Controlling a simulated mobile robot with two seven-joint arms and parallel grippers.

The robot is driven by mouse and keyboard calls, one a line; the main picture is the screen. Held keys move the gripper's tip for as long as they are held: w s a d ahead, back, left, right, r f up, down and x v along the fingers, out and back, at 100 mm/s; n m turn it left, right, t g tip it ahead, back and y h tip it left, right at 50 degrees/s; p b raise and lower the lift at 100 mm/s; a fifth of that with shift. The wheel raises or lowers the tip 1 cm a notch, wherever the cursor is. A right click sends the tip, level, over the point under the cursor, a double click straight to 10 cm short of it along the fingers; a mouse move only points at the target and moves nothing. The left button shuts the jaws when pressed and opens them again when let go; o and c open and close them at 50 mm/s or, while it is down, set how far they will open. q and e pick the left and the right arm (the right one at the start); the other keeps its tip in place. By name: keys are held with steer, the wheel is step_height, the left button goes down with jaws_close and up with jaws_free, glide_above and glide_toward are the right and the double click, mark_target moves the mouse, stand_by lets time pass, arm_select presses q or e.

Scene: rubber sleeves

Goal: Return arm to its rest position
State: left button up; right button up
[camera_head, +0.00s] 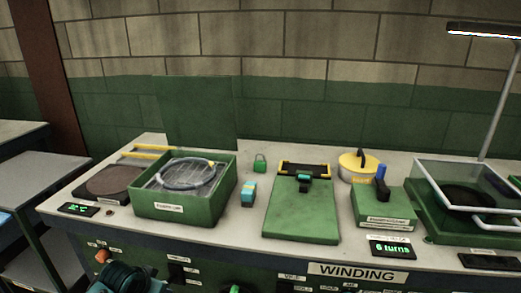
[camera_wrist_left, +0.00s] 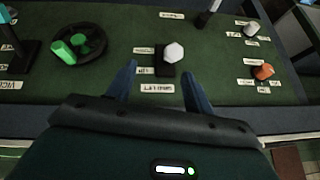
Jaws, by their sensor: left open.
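My left gripper (camera_wrist_left: 159,70) shows in the left wrist view with its two blue fingers spread apart and nothing between them. It faces the green front panel (camera_wrist_left: 125,25), which has a white hexagonal knob (camera_wrist_left: 173,53) beyond the fingertips; whether they touch it I cannot tell, but they look apart. In the head view, a dark teal part of my left arm (camera_head: 128,277) shows at the bottom left, in front of the bench; its fingers are not clear there. My right gripper is in neither view.
The panel also carries a black handwheel with a green handle (camera_wrist_left: 80,42) and an orange knob (camera_wrist_left: 264,72). On the bench stand a green box with a grey ring (camera_head: 184,176), a green board (camera_head: 300,217), a yellow-lidded pot (camera_head: 357,165) and a clear-guarded machine (camera_head: 465,190).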

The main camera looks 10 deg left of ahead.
arm_select(q)
steer(key=s+d+f+m+t+h+p, duration=0.1)
steer(key=s+d+f+t+h, duration=0.2)
steer(key=s+d, duration=0.8)
steer(key=s+d+r+t+p, duration=0.1)
steer(key=s+d+r, duration=0.3)
steer(key=s+d, duration=0.3)
steer(key=shift+s+d+h, duration=0.3)
steer(key=shift+s+h, duration=0.1)
steer(key=shift+s, duration=0.8)
steer(key=shift+f, duration=0.1)
